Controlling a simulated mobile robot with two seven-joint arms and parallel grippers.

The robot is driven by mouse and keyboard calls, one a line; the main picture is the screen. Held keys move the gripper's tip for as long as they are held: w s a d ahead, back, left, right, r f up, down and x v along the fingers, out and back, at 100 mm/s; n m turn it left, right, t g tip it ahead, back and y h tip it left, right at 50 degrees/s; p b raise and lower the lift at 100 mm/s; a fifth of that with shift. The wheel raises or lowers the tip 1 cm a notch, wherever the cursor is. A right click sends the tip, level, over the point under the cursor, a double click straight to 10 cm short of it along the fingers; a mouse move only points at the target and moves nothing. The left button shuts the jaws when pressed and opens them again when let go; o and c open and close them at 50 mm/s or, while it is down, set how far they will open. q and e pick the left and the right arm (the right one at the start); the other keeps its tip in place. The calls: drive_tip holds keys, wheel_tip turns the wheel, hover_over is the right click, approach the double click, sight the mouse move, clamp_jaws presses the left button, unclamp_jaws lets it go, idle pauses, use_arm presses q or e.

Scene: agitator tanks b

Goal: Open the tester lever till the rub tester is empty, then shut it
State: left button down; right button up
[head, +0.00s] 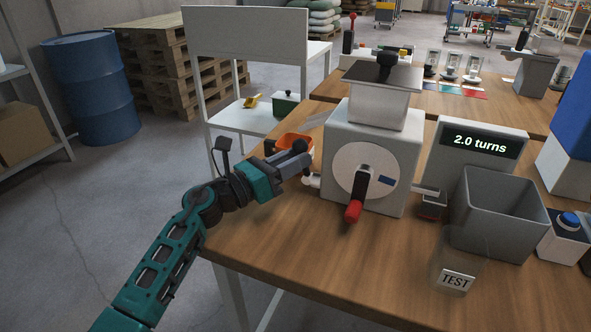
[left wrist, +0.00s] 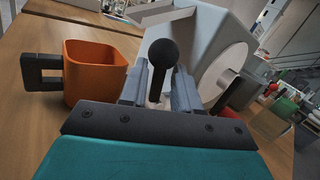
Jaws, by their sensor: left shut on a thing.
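The tester is a pale grey box (head: 347,137) with a hopper, a round white disc and a red-handled crank (head: 354,211) hanging down. Its body also shows in the left wrist view (left wrist: 200,40). A lever with a black ball knob (head: 300,146) is at its left side. In the left wrist view the knob (left wrist: 162,53) stands up between my fingers. My left gripper (head: 293,163) is shut on the lever. An orange cup (head: 291,140) with a black handle stands just behind the gripper; it also shows in the left wrist view (left wrist: 95,72). The tester's inside is hidden.
A display (head: 479,144) reads "2.0 turns". A grey open bin (head: 497,222) stands right of the tester, with a TEST sign (head: 456,281) in front. A blue-button box (head: 566,235) is at the right. The table's front left (head: 290,260) is clear.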

use_arm(q)
drive_tip(key=c, duration=1.1)
unclamp_jaws()
drive_tip(key=v, duration=1.1)
drive_tip(key=shift+s+a+f+b, duration=0.15)
drive_tip(key=shift+s+a+b, duration=0.05)
drive_tip(key=shift+a+b, duration=0.1)
drive_tip(key=shift+s+a, duration=0.45)
drive_tip(key=shift+a, duration=0.05)
drive_tip(key=shift+c, duration=0.5)
